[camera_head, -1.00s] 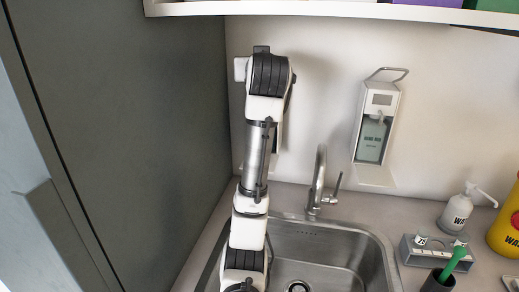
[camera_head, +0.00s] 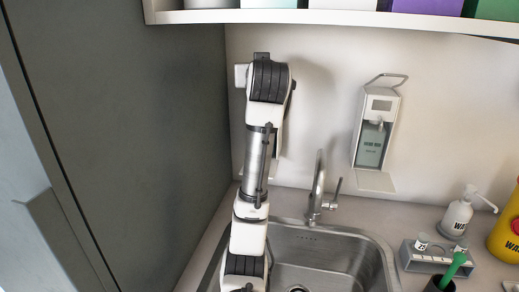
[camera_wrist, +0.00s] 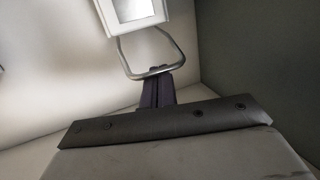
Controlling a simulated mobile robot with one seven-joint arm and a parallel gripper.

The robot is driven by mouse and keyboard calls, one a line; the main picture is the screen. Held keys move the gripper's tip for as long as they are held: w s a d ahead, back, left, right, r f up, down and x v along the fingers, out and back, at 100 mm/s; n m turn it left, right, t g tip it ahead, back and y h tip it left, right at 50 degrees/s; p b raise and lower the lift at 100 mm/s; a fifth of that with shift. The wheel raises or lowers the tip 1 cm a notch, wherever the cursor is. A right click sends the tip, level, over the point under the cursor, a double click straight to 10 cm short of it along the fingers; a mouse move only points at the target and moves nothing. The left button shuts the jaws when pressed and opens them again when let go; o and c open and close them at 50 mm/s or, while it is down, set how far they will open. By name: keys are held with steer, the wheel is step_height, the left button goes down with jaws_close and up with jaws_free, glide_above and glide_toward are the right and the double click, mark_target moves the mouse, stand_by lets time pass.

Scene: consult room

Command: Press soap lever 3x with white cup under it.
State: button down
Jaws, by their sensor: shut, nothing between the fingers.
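In the wrist view, a wall soap dispenser (camera_wrist: 139,12) with a bent wire lever (camera_wrist: 152,58) is at the top. The dark, narrow fingers of my gripper (camera_wrist: 158,92) are shut and empty. Their tips overlap the end bar of the wire lever; I cannot tell whether they touch it. In the head view my arm hides the gripper and most of what is behind it. Another wall dispenser (camera_head: 371,151) with a wire lever (camera_head: 386,78) hangs right of the faucet, away from my arm. I see no white cup in either view.
A steel sink (camera_head: 335,248) with a faucet (camera_head: 319,180) lies below. A grey cabinet side (camera_head: 120,130) stands close on the left, and a shelf (camera_head: 330,17) runs overhead. A white pump bottle (camera_head: 457,217), a grey rack (camera_head: 424,259) and a yellow container (camera_head: 505,240) stand on the right.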

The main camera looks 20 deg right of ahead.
steer(key=shift+r+p, duration=0.75)
steer(key=shift+r, duration=0.9)
steer(key=shift+s, duration=0.1)
steer(key=s+a+b, duration=0.2)
steer(key=s+a, duration=0.3)
steer(key=s, duration=0.3)
steer(key=shift+a, duration=0.3)
